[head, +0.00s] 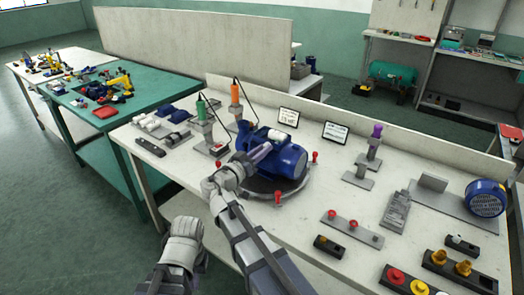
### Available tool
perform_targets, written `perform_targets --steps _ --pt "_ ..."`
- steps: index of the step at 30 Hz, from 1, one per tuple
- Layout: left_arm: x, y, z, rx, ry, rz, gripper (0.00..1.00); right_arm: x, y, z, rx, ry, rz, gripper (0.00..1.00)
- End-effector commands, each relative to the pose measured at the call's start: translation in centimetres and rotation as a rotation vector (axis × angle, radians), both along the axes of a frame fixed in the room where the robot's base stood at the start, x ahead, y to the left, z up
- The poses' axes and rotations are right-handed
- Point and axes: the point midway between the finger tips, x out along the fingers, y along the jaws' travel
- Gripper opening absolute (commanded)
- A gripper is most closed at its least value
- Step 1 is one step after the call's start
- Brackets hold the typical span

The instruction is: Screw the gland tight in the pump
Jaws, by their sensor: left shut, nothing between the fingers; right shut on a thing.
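The blue pump (289,163) lies on a round grey base plate (292,189) in the middle of the white bench. My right gripper (238,168) is at the pump's left end, shut on a small part there. This looks like the gland, but the hand hides most of it, so its seating and tilt cannot be told. A lavender piece (260,153) shows between the hand and the pump. My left gripper (186,228) is shut and empty, low in front of the bench's near edge, apart from the pump.
Green (201,109) and orange (235,92) handled tools stand behind the pump's left side. A purple-handled tool (376,131) stands to the right. Red knobs (315,157) ring the base plate. Blocks, plates and a blue motor (487,198) fill the right side.

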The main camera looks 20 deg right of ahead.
Motion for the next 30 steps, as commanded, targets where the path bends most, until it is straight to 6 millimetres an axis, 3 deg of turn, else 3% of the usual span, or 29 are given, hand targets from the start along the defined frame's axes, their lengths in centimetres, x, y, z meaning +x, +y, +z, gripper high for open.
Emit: perform_targets --steps 5,15,26,30 --pt "0.00 0.00 0.00 0.000 0.000 0.000 0.00 0.01 -0.01 0.00 0.003 -0.004 0.000 0.00" --pt "0.00 0.00 0.00 0.000 0.000 0.000 0.00 0.01 -0.02 0.00 0.175 -0.225 0.000 0.00" --pt "0.00 0.00 0.00 0.000 0.000 0.000 0.00 0.02 -0.02 0.00 0.199 -0.255 0.000 0.00" --pt "0.00 0.00 0.00 0.000 0.000 0.000 0.00 0.02 -0.02 0.00 0.288 -0.369 0.000 0.00"
